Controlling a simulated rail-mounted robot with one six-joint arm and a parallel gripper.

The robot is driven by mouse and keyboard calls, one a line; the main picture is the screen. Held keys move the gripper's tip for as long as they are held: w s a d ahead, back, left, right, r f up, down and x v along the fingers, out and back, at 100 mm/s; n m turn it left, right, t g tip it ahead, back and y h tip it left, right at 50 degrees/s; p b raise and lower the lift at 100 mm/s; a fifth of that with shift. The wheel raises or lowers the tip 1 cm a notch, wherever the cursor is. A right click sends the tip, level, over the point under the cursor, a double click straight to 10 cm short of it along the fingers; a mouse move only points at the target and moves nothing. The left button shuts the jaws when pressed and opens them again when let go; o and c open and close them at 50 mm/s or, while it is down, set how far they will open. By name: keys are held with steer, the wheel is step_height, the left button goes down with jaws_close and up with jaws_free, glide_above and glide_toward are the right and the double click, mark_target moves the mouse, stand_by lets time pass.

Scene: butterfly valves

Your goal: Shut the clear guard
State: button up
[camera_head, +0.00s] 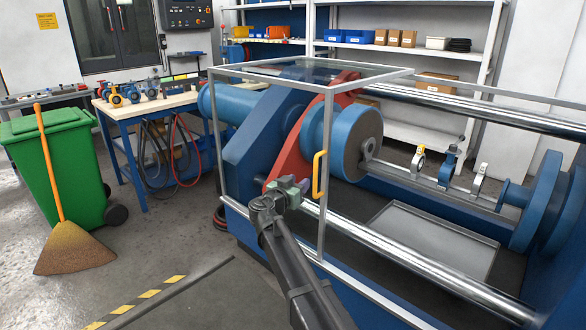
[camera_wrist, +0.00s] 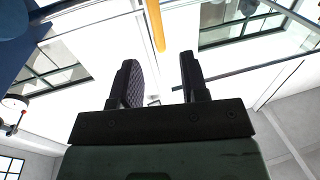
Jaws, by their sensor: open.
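The clear guard (camera_head: 328,120) is a grey-framed, see-through box over the left end of the blue machine in the head view. A yellow upright handle (camera_head: 320,175) is on its near corner post. My gripper (camera_head: 299,187) is just left of the handle's lower part in that view. In the wrist view my gripper (camera_wrist: 157,62) has its two dark fingers apart with nothing between them. The yellow handle (camera_wrist: 155,25) appears beyond the fingertips, roughly in line with the gap. I cannot tell whether the fingers touch it.
Long shiny bars (camera_head: 430,275) run along the machine toward the right. A metal tray (camera_head: 440,240) lies between them. A green bin (camera_head: 55,165) and a broom (camera_head: 70,250) stand at the left, near a workbench (camera_head: 150,107). The floor in front of them is mostly clear.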

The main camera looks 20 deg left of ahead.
mark_target(315, 171)
steer(key=w, duration=0.3)
steer(key=w+d, duration=0.1)
steer(key=w, duration=0.6)
steer(key=shift+w+d, duration=0.35)
steer(key=shift+w, duration=0.05)
jaws_close()
